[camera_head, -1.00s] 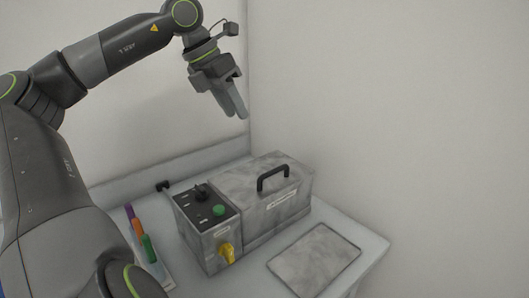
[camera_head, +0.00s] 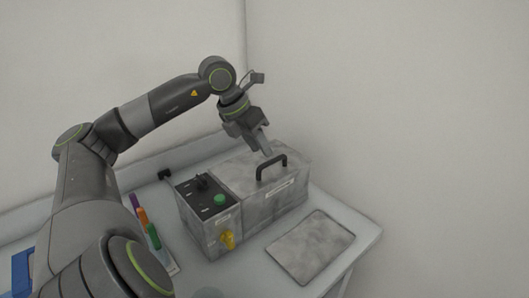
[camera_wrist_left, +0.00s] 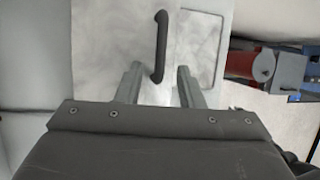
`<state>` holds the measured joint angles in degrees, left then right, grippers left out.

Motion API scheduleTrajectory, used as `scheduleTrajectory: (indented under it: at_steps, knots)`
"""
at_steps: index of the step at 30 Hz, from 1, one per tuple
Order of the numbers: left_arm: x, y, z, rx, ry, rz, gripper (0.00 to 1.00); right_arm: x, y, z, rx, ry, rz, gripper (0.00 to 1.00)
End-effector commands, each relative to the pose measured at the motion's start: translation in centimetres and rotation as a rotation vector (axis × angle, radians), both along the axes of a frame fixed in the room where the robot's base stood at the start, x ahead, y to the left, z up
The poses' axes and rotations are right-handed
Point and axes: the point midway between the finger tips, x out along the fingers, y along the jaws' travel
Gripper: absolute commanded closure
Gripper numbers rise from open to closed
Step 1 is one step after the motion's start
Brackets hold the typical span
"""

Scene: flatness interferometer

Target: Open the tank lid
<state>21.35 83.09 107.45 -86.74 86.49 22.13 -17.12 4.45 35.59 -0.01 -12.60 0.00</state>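The tank (camera_head: 262,208) is a grey mottled metal box on the table. Its lid (camera_head: 236,173) is closed and carries a black arched handle (camera_head: 271,166). My left gripper (camera_head: 265,149) is just above the lid, close behind the handle in the head view. In the left wrist view the fingers of my left gripper (camera_wrist_left: 158,88) are open and apart, with the near end of the handle (camera_wrist_left: 160,45) between or just beyond their tips. Whether the handle is at finger depth I cannot tell. My right gripper is not in view.
A control panel (camera_head: 192,188) with a black knob and green button joins the tank's left end, with a yellow tap (camera_head: 228,240) below. A flat grey plate (camera_head: 310,247) lies at right. Coloured pens (camera_head: 141,215) stand at left. Walls close in behind.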

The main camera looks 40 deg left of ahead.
Motion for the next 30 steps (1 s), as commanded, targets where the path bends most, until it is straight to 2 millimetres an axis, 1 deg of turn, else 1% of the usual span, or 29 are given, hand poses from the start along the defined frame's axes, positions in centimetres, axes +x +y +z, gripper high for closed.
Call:
scheduleTrajectory:
  at_steps: [3,9,15,22,23,30]
  knots:
    - [0.5,-0.5,-1.3,-0.005,0.001,-0.002,0.66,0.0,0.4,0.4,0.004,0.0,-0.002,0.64]
    - [1.2,-0.7,-2.9,-0.002,0.0,-0.001,0.66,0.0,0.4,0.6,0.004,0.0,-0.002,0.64]
    - [1.4,-0.8,-3.5,0.001,0.001,0.0,0.66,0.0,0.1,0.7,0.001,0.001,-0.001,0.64]
    - [1.4,-0.8,-3.5,0.001,0.001,0.0,0.66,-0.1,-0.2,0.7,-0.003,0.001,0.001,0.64]
    - [1.4,-0.8,-3.5,0.001,0.001,0.0,0.68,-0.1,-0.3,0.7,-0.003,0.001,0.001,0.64]
    - [1.4,-0.8,-3.5,0.001,0.001,0.0,1.0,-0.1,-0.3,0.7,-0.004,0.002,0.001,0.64]
